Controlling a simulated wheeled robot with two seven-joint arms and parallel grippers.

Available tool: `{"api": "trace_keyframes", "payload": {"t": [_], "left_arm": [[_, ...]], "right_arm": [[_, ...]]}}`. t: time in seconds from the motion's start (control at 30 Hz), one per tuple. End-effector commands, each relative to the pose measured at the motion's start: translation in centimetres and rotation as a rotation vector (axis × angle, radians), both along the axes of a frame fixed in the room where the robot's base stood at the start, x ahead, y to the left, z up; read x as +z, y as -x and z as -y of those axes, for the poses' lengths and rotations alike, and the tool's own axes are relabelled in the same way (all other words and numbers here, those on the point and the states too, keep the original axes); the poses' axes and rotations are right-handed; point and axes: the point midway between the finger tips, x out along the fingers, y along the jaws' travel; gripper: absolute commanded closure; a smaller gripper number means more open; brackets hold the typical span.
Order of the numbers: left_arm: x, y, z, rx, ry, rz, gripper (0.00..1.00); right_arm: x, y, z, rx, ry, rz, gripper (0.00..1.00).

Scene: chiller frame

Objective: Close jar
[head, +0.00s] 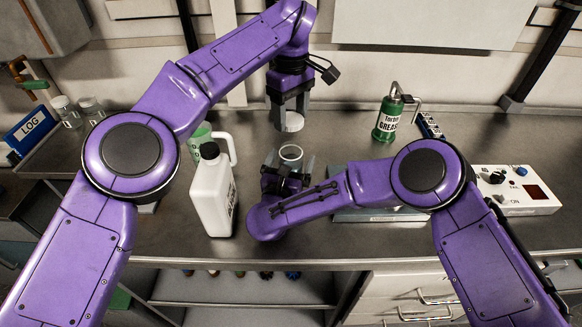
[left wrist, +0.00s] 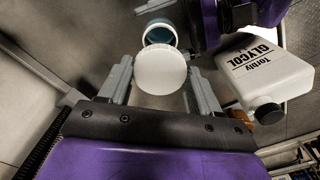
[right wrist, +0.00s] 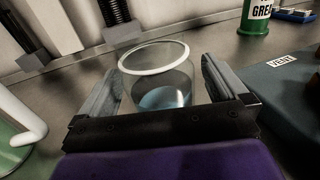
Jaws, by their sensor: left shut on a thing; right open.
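The jar (head: 291,153) is clear glass with a white rim and stands open on the steel bench. Something pale blue shows inside it in the right wrist view (right wrist: 158,98). My right gripper (head: 288,165) is open, with its fingers on either side of the jar; a gap shows beside the glass. My left gripper (head: 290,108) points down and is shut on the round white lid (head: 292,122). It holds the lid above and behind the jar in the head view. In the left wrist view the lid (left wrist: 161,70) partly covers the jar (left wrist: 158,32).
A white glycol jug (head: 212,190) and a green bottle (head: 200,143) stand left of the jar. A green grease can (head: 388,115) stands at the back right. A control box (head: 518,190) sits far right. The bench behind the jar is mostly clear.

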Motion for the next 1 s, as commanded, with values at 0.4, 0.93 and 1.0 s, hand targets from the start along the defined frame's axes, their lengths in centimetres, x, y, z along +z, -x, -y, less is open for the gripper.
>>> {"api": "trace_keyframes", "payload": {"t": [0.4,0.93,1.0], "left_arm": [[0.0,0.0,0.0,0.000,0.000,0.000,0.65],[-1.9,0.1,0.0,-0.003,-0.001,-0.004,0.65],[-2.9,0.1,0.0,-0.001,0.000,-0.003,0.65]], "right_arm": [[0.0,-2.1,0.6,0.000,0.000,0.000,0.01],[0.0,-2.1,0.5,0.000,0.000,0.000,0.80],[0.0,-2.1,0.5,0.000,0.000,0.000,0.80]]}}
